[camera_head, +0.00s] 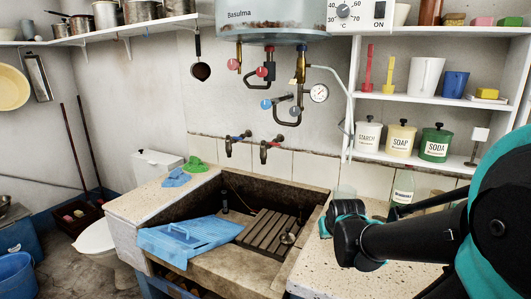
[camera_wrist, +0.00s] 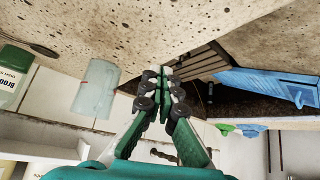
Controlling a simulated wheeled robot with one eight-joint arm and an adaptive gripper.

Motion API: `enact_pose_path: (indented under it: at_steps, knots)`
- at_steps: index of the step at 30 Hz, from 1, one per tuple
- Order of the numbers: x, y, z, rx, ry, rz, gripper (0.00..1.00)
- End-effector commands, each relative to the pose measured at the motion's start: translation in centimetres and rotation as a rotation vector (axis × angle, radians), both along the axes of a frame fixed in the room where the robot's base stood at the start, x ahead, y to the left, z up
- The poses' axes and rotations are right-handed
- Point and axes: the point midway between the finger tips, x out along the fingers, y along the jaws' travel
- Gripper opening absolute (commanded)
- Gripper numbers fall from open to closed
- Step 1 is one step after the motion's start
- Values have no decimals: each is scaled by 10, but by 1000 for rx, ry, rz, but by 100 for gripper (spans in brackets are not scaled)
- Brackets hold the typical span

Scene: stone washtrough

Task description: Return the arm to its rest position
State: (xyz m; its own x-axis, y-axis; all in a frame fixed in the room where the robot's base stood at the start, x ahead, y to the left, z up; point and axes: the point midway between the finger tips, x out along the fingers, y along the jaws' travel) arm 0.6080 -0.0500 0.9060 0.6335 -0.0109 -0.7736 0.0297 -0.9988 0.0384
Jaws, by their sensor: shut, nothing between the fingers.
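My arm (camera_head: 490,225) reaches in from the right edge in the head view, over the speckled counter (camera_head: 300,277) right of the stone trough. Its black wrist end is near the trough's right rim; the fingers cannot be made out there. In the wrist view my gripper (camera_wrist: 163,82) shows with its green and black fingers together, shut and empty. The wrist picture is turned over, with the stone counter at the top.
The stone trough (camera_head: 205,275) holds a slatted wooden rack (camera_head: 262,232). A blue cloth (camera_head: 178,240) with a blue brush lies over its front left. A clear glass (camera_wrist: 95,88) and a bottle (camera_head: 403,187) stand near my gripper. Shelves (camera_head: 440,99) with jars rise behind.

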Motion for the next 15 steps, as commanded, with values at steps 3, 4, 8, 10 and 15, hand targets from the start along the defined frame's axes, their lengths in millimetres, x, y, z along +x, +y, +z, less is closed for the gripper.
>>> enact_pose_path:
  at_steps: [3, 4, 8, 10, 15]
  knots:
    - [-13, 0, -12, 0, 49, -3, 0]
    - [-16, 0, -14, -1, 58, -5, 0]
    - [-25, 0, -22, 0, 92, -9, 0]
    - [-28, 0, -25, 0, 103, -11, 0]
    - [-30, 0, -26, -1, 112, -12, 0]
